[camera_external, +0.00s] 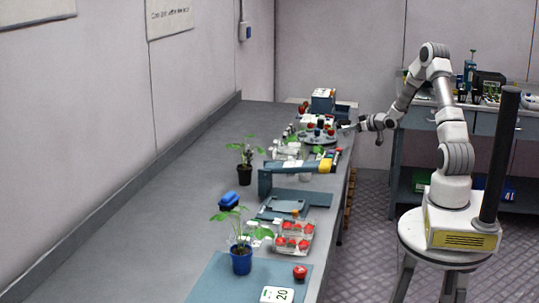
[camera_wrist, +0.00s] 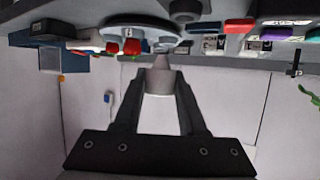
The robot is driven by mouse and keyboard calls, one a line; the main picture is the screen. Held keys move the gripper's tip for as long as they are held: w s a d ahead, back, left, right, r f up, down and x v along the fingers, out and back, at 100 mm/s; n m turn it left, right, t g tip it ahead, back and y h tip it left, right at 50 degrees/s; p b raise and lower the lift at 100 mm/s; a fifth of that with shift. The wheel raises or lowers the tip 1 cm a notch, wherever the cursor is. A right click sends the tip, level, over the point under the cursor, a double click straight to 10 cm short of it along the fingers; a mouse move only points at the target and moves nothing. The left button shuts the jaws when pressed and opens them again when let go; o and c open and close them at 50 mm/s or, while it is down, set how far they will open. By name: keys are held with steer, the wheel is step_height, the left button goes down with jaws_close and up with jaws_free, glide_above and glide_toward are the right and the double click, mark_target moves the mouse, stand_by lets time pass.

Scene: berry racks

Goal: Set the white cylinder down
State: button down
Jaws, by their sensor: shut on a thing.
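My gripper (camera_wrist: 160,84) is shut on the white cylinder (camera_wrist: 160,79), which looks pale grey in the wrist view, where the table is at the top. The fingers press on it from both sides. In the external view my gripper (camera_external: 349,127) is at the right edge of the long bench, beside a round grey plate (camera_external: 318,142). The cylinder is too small to make out there. In the wrist view the plate (camera_wrist: 118,34) is just beyond the cylinder. I cannot tell whether the cylinder touches the bench.
Nearer are a yellow-ended scanner-like bar (camera_external: 300,167), potted plants (camera_external: 241,259) and a berry punnet (camera_external: 293,238). The bench's left side is clear.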

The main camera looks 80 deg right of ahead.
steer(key=w+f, duration=0.1)
steer(key=w, duration=0.1)
steer(key=w+a+f, duration=0.1)
steer(key=w, duration=0.1)
steer(key=shift+w+f, duration=0.1)
steer(key=shift+f, duration=0.2)
step_height(320, 180, down, 4)
steer(key=shift+r+b, duration=0.2)
steer(key=shift+b, duration=0.25)
steer(key=shift+c, duration=2.3)
jaws_free()
steer(key=shift+f, duration=0.15)
steer(key=r+p+v, duration=0.1)
steer(key=v, duration=1.5)
steer(key=shift+o, duration=0.5)
steer(key=shift+s+a+r, duration=0.2)
steer(key=shift+s+a, duration=0.05)
steer(key=shift+s, duration=0.2)
